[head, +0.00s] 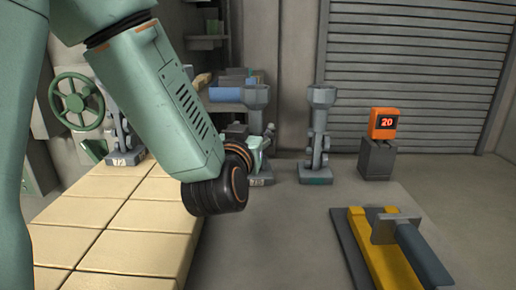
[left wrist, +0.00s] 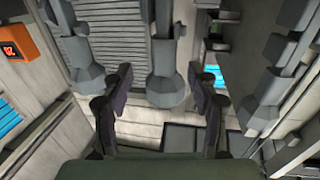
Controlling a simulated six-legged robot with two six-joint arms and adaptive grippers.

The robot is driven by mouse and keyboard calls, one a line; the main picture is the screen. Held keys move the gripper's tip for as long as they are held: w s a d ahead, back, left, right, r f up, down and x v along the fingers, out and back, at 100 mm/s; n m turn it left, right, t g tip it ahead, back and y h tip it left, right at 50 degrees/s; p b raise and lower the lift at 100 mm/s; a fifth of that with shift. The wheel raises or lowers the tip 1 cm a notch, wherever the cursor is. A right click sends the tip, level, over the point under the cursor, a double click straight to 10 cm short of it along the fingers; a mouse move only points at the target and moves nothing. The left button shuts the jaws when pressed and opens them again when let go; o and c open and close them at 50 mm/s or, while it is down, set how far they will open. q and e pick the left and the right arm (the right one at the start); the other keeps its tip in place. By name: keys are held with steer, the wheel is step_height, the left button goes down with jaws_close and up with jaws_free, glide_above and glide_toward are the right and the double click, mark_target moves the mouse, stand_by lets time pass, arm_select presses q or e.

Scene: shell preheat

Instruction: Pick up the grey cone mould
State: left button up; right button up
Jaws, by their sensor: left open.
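Several similar grey moulds, each a stem with a wide cup on top, stand on bases: a left one (head: 118,128), a middle one (head: 257,95) and a right one (head: 320,97). I cannot tell for sure which is the grey cone mould. My left gripper is mostly hidden behind my wrist in the head view. In the left wrist view, which looks upside down, my left gripper (left wrist: 160,84) is open. The cup of a grey mould (left wrist: 165,88), apparently the middle one, shows between the fingers; contact is not visible. My right gripper is not in view.
An orange display reading 20 (head: 384,122) stands on a grey block. Pale tiles (head: 110,235) cover the left surface. A green handwheel (head: 77,102) is at the back left.

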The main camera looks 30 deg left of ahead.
mark_target(257, 119)
arm_select(q)
steer(key=w+a, duration=0.2)
steer(key=w, duration=0.1)
steer(key=shift+w+a+f, duration=0.1)
steer(key=shift+w+a, duration=0.1)
steer(key=shift+a, duration=0.15)
steer(key=shift+w+d+r+b, duration=0.1)
steer(key=shift+w+r+b, duration=0.2)
steer(key=shift+w, duration=0.3)
steer(key=shift+w+d+r+b, duration=0.1)
steer(key=shift+w+r+b, duration=0.15)
steer(key=shift+w, duration=0.35)
steer(key=shift+w+a+f, duration=0.35)
steer(key=shift+w+a, duration=0.15)
steer(key=shift+a, duration=0.3)
steer(key=shift+s+d+r, duration=0.1)
steer(key=shift+d+r, duration=0.2)
steer(key=shift+d, duration=0.2)
steer(key=shift+c, duration=1.4)
steer(key=shift+a+f, duration=0.2)
steer(key=shift+a, duration=0.2)
steer(key=c, duration=0.5)
steer(key=shift+d+r, duration=0.1)
steer(key=shift+d, duration=0.15)
steer(key=c, duration=0.4)
steer(key=shift+a, duration=0.1)
jaws_close()
